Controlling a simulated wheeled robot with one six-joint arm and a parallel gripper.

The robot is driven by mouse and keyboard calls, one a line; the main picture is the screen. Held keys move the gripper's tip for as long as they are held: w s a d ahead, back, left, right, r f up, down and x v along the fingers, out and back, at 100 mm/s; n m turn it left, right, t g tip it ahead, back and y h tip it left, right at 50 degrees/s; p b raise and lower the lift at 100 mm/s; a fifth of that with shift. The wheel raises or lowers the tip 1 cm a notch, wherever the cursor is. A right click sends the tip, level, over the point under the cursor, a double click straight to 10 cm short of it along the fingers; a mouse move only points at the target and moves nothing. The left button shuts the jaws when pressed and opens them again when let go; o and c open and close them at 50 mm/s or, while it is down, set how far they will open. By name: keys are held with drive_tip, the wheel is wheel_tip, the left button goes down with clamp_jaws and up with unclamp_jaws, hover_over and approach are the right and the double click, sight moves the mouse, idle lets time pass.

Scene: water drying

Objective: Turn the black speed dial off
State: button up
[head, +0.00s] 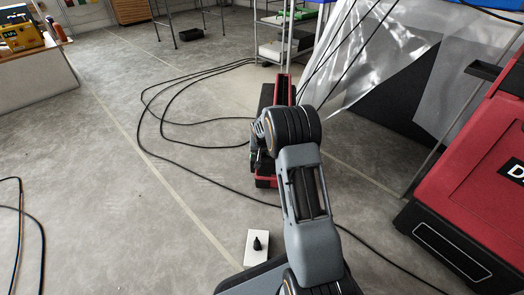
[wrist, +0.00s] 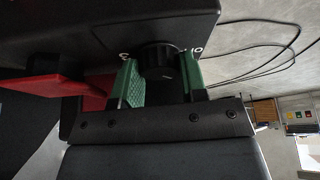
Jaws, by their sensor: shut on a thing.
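The black speed dial (wrist: 160,58) is on a dark panel of a red and black machine (wrist: 88,95) in the wrist view. Small white marks sit on the panel at both sides of the dial. My gripper (wrist: 162,78) has one green pad on each side of the dial and is shut on it. The dial's pointer position is hard to read. In the head view the machine (head: 283,90) stands on the floor, partly behind my arm. My gripper (head: 258,150) is at its left side there, and the dial is hidden.
A white plate with a black knob-like piece (head: 257,246) lies near my base. Black cables cross the floor left of the machine. A large red case (head: 465,170) and plastic sheeting (head: 375,65) are at right. The left floor is mostly clear.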

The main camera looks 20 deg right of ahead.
drive_tip(key=shift+r+p, duration=0.1)
drive_tip(key=shift+p, duration=0.2)
drive_tip(key=shift+c, duration=0.2)
drive_tip(key=shift+r+n+y+p, duration=0.1)
drive_tip(key=shift+n+y+p, duration=0.2)
drive_tip(key=shift+n+p, duration=0.3)
drive_tip(key=shift+n+y+p, duration=0.3)
drive_tip(key=shift+n+p, duration=0.25)
drive_tip(key=shift+n, duration=0.15)
drive_tip(key=shift+d+f+n+y+b, duration=0.1)
drive_tip(key=shift+f+n+y+b, duration=0.1)
drive_tip(key=shift+n+b, duration=0.35)
drive_tip(key=shift+f+n+y+b, duration=0.2)
drive_tip(key=shift+n+b, duration=0.1)
drive_tip(key=shift+n, duration=0.35)
drive_tip(key=shift+r+n+y+b, duration=0.2)
drive_tip(key=shift+n+y+b, duration=0.45)
drive_tip(key=shift+n, duration=1.15)
drive_tip(key=o, duration=0.9)
